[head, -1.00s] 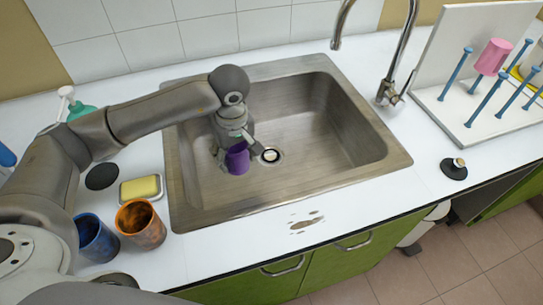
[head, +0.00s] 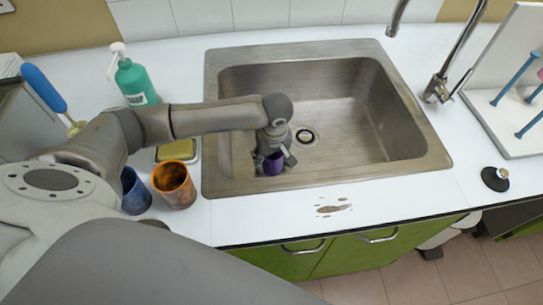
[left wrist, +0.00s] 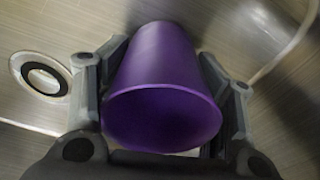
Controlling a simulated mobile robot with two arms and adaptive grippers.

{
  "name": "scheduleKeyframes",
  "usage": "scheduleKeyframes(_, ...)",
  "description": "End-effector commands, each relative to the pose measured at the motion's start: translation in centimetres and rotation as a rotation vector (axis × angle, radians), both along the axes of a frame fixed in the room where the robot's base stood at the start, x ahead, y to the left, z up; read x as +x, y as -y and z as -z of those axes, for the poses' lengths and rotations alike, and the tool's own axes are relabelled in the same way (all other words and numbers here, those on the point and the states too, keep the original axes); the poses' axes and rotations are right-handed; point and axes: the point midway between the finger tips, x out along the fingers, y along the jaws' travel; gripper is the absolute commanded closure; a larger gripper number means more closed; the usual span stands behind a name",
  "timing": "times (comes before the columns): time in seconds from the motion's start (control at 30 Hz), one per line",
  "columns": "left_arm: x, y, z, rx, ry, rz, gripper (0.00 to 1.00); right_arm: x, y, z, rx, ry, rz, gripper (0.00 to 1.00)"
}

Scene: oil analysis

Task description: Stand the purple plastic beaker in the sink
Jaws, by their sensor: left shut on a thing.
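The purple beaker (head: 273,164) is inside the sink (head: 428,160), at its front left part, left of the drain (head: 305,136). My left gripper (head: 272,153) reaches down into the sink and is shut on the beaker. In the left wrist view the beaker (left wrist: 163,85) sits between both fingers, its open mouth toward the camera, with the sink floor behind it and the drain (left wrist: 40,75) to the left. I cannot tell whether its base touches the sink floor. My right gripper is not in view.
A blue cup (head: 134,190) and an orange cup (head: 174,184) stand left of the sink, near a yellow sponge (head: 177,151) and a green soap bottle (head: 135,83). The faucet (head: 452,62) stands at the right. The sink's right half is empty.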

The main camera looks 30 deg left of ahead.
Motion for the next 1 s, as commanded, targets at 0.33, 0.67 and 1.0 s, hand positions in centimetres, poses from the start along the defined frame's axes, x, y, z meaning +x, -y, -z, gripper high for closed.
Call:
scheduleKeyframes(0.33,0.0,0.0,0.1,0.000,0.000,-0.001,0.27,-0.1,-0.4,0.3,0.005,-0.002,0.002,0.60)
scheduleKeyframes(0.67,0.0,0.0,0.1,0.001,-0.001,-0.001,0.16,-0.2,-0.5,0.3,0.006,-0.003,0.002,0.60)
scheduleKeyframes(1.0,0.0,0.2,-2.7,0.000,0.004,-0.001,0.16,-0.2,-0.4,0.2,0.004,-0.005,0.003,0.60)
